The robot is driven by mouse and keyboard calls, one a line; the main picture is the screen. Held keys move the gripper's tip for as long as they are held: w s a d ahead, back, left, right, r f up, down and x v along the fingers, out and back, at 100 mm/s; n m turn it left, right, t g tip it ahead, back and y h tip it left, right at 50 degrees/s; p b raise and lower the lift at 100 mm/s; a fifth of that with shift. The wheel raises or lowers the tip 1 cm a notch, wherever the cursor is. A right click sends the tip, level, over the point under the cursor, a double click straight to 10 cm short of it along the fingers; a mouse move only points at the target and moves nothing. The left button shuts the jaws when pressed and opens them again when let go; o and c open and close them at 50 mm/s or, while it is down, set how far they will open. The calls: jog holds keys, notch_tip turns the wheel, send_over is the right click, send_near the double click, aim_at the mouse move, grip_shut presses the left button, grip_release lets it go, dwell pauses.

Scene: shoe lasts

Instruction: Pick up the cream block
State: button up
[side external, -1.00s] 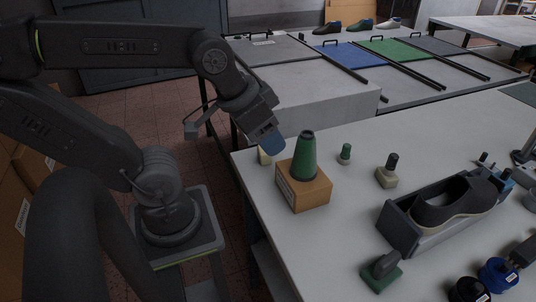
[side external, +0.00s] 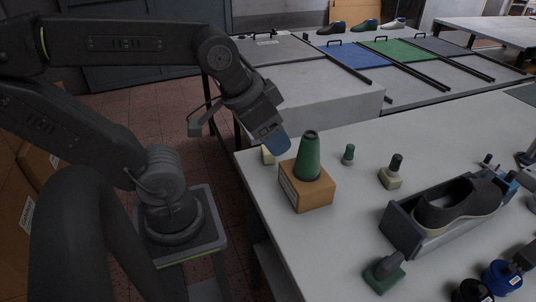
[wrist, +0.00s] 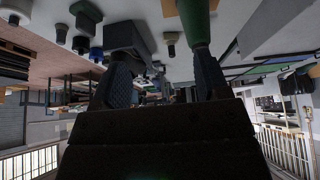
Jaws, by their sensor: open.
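The cream block (side external: 267,156) is small and stands near the left edge of the grey-white table, just left of a cardboard box, in the side external view. My gripper (side external: 274,140) hangs just above it, and its blue fingertip partly covers the block in that view. In the wrist view, which looks upside down, the two fingers of my gripper (wrist: 163,82) are spread apart with nothing seen between them. I cannot make out the cream block in the wrist view.
A green cone (side external: 311,158) stands on the cardboard box (side external: 306,193), close to the right of my gripper. A small green-topped piece (side external: 348,154), a dark-knobbed stamp (side external: 391,172) and a grey cradle with a dark shoe (side external: 455,208) are farther right. The table's front middle is clear.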

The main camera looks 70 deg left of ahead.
notch_tip(320, 180, up, 4)
jog(key=n+g+y, duration=0.5)
jog(key=n, duration=1.1)
send_over(268, 154)
jog(key=d, duration=0.3)
jog(key=a+f, duration=0.1)
jog(key=f, duration=0.6)
jog(key=a+f, duration=0.1)
jog(key=f, duration=0.6)
jog(key=a+f, duration=0.1)
jog(key=f, duration=0.6)
jog(key=shift+w+f, duration=0.4)
jog(key=shift+x, duration=3.1)
